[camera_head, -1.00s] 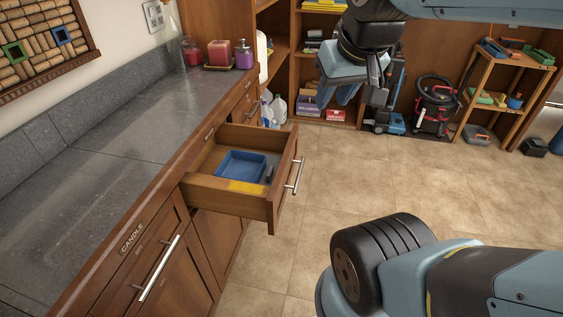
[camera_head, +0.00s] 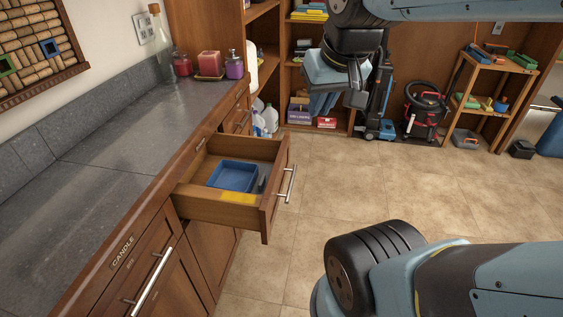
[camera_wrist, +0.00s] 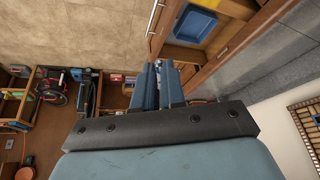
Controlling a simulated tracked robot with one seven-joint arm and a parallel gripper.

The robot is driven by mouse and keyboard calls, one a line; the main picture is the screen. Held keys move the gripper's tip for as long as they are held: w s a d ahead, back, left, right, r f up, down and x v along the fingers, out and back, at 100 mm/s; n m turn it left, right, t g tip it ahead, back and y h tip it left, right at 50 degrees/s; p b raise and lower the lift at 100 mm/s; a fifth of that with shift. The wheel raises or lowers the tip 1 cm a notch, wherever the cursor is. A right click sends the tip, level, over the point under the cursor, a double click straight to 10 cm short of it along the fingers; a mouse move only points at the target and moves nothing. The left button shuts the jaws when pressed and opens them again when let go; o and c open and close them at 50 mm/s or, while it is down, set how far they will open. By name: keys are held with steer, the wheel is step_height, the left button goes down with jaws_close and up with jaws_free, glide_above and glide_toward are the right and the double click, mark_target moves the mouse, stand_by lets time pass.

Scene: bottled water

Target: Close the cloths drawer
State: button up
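The open wooden drawer (camera_head: 222,213) sticks out of the counter's cabinet front in the head view. It holds a blue tray (camera_head: 233,176), a yellow item (camera_head: 240,198) and a small grey item. Its silver bar handle (camera_head: 290,185) is on the front panel. The drawer also shows at the top of the wrist view (camera_wrist: 228,8). Any label on it is not readable. My gripper (camera_head: 323,103) hangs in the air beyond and to the right of the drawer, apart from it. In the wrist view its two fingers (camera_wrist: 158,80) are close together with nothing visible between them.
The counter (camera_head: 110,140) runs along the left, with candles (camera_head: 209,64) and a glass bottle at its far end. Shelves, a vacuum (camera_head: 424,110) and a rack stand at the back. The tiled floor (camera_head: 400,190) is clear.

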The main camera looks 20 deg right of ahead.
steer(key=w+f+m+g+y, duration=0.1)
steer(key=w+f, duration=0.1)
steer(key=w, duration=0.1)
steer(key=w+d+f+m+g+y, duration=0.1)
steer(key=w+f+m+g, duration=0.1)
steer(key=w+f, duration=0.1)
steer(key=w+f+m+g+y, duration=0.1)
steer(key=w+f+m, duration=0.1)
steer(key=w, duration=0.3)
steer(key=shift+d+f+g+y, duration=0.25)
steer(key=shift+g+y, duration=0.05)
steer(key=shift+g, duration=0.1)
jaws_close()
steer(key=w+d+f+m+t+y, duration=0.1)
steer(key=w+d+f+m+y, duration=0.5)
steer(key=f, duration=0.4)
steer(key=w+d+f+m+t+y, duration=0.1)
steer(key=w+d+f+m+y, duration=0.4)
steer(key=w+f, duration=0.45)
steer(key=d+f+m+t, duration=0.7)
steer(key=d+f+m, duration=0.15)
steer(key=f, duration=0.55)
steer(key=x, duration=1.3)
steer(key=shift+r+n+y, duration=0.4)
steer(key=shift+r+n, duration=0.05)
steer(key=shift+a, duration=0.1)
